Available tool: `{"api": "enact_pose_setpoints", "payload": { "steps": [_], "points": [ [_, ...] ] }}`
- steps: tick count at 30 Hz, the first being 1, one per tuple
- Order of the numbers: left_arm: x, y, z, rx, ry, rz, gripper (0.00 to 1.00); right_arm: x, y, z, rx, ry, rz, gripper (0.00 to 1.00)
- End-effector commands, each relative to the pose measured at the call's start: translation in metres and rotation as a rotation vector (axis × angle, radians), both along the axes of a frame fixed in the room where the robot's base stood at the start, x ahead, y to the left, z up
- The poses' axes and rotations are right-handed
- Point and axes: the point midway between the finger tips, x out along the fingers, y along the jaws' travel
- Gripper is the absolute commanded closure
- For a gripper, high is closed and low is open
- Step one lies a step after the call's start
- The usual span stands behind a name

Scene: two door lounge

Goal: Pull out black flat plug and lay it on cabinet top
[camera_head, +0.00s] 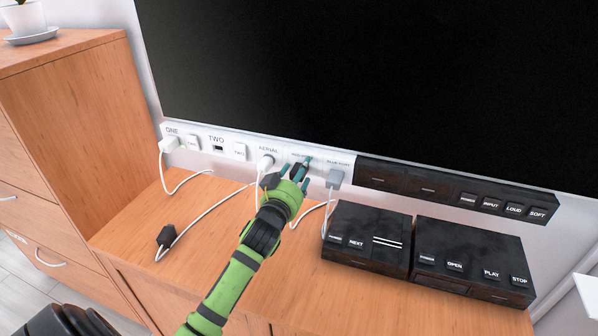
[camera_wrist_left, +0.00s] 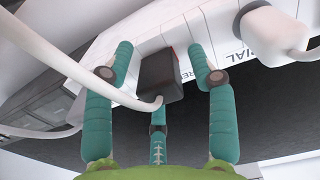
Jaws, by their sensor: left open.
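A black plug (camera_wrist_left: 160,78) with a white cable sits against the white socket strip (camera_head: 228,151) below the screen, at the port between the AERIAL and BLUE PORT labels. A bit of red shows at its edge in the left wrist view. My left gripper (camera_head: 296,174) is at that port, its teal fingers open on either side of the plug; in the left wrist view the gripper (camera_wrist_left: 160,58) shows gaps on both sides. In the head view the fingers largely hide the plug. The wooden cabinet top (camera_head: 215,262) lies below. My right gripper is not in view.
Another black plug (camera_head: 167,236) on a white cable lies on the cabinet top at left. White plugs (camera_head: 265,162) and a grey plug (camera_head: 334,178) sit in neighbouring ports. Two black boxes (camera_head: 366,237) stand at right. Front left of the cabinet top is mostly clear.

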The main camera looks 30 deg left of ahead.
Motion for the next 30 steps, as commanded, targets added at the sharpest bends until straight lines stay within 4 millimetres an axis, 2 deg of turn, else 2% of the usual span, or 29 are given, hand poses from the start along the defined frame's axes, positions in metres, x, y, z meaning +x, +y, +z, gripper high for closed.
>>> {"api": "enact_pose_setpoints", "payload": {
  "steps": [13, 14, 15, 17, 18, 30],
  "points": [
    [-0.0001, 0.0001, -0.0002, -0.001, 0.000, 0.000, 0.43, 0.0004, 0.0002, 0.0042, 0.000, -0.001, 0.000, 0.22],
    [-0.0001, 0.0000, -0.0002, -0.001, 0.000, 0.000, 0.55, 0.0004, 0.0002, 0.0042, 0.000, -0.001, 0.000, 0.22],
    [-0.0001, 0.0001, -0.0002, -0.001, 0.000, 0.000, 0.71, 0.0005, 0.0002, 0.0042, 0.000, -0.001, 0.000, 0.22],
    [-0.0001, 0.0000, -0.0002, -0.001, 0.000, 0.000, 0.95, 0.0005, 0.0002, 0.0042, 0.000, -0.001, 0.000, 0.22],
    [0.0000, 0.0000, -0.0002, -0.001, 0.000, 0.000, 1.00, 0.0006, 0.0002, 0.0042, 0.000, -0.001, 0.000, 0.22],
    [-0.0052, -0.0021, -0.0003, -0.002, 0.001, -0.001, 1.00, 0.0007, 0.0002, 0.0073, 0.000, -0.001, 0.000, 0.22]
  ]
}}
